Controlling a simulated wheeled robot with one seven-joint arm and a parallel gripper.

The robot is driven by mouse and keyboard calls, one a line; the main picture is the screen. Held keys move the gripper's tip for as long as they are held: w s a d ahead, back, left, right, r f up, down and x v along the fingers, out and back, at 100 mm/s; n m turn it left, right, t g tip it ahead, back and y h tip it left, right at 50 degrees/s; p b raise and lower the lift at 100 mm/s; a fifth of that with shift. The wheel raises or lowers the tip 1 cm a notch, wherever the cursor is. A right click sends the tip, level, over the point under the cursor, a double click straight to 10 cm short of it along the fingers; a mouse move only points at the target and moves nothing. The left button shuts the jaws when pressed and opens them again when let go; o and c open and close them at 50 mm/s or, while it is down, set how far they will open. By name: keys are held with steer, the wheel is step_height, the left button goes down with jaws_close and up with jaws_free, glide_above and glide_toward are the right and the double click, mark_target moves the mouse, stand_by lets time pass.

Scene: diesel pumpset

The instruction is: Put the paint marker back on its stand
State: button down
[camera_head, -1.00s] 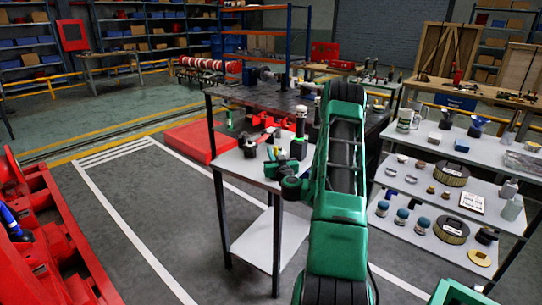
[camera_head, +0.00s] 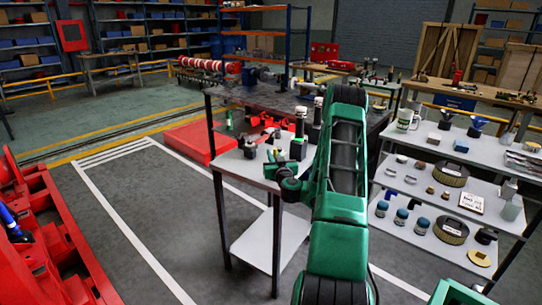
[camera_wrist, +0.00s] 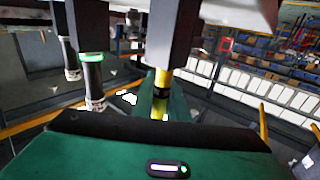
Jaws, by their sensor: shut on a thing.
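In the wrist view my gripper (camera_wrist: 160,98) shows its green fingers closed around a slim yellow shaft with a dark band, which looks like the paint marker (camera_wrist: 161,76). A dark block (camera_wrist: 170,35) lies against the marker's end in the picture; I cannot tell whether the marker sits in it or only overlaps it. The stand is not clearly recognisable.
Dark cylinders with pale ends stand close by, one (camera_head: 300,120) in the head view, and one with a green glowing ring (camera_wrist: 92,75) in the wrist view. A black box (camera_head: 298,149) stands on the table. A loaded shelf rack (camera_head: 390,172) is at right; floor is open at left.

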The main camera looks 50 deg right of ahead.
steer(key=shift+f, duration=0.7)
steer(key=c, duration=1.7)
jaws_free()
steer(key=shift+o, duration=0.2)
steer(key=shift+s, duration=0.1)
